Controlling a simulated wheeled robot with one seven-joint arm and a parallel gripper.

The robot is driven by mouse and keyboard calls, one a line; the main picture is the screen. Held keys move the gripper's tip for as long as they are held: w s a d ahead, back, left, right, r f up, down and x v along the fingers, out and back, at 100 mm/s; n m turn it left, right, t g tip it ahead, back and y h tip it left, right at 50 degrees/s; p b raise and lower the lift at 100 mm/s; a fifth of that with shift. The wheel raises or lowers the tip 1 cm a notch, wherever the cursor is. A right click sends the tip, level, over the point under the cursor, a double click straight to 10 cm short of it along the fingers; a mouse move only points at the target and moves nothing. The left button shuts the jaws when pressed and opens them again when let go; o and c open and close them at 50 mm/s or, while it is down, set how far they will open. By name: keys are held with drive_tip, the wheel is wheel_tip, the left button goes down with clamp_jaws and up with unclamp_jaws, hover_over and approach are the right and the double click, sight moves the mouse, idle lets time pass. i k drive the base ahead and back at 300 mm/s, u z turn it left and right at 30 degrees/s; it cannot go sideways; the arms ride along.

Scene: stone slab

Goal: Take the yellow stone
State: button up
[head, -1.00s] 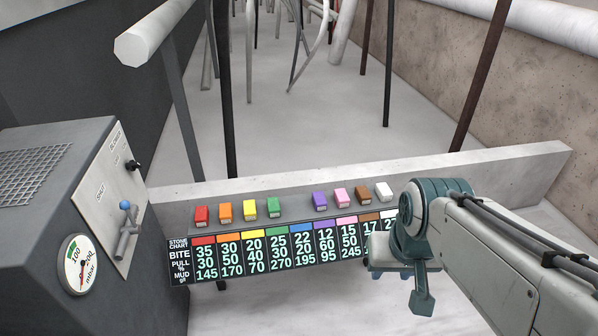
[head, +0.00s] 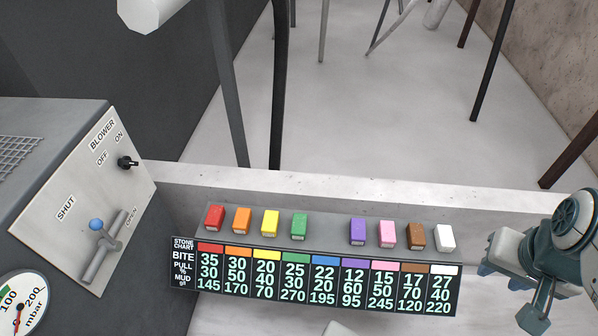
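The yellow stone (head: 270,223) is a small upright block on the grey slab (head: 327,232), third from the left in the row. It stands between the orange stone (head: 241,220) and the green stone (head: 299,226), apart from both. Part of my arm shows at the right edge, well to the right of the stones. I cannot make out my gripper's fingertips or whether they are open. Nothing covers the yellow stone.
Red (head: 214,218), purple (head: 357,231), pink (head: 387,233), brown (head: 416,236) and white (head: 445,237) stones share the row, with a gap between green and purple. A chart board (head: 320,279) fronts the slab. A blower box (head: 90,190) with a lever stands at left.

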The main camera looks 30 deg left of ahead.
sight(270, 222)
drive_tip(key=u, duration=0.65)
drive_tip(key=i, duration=0.8)
drive_tip(key=u, duration=1.2)
drive_tip(key=i, duration=0.2)
drive_tip(key=u, duration=0.05)
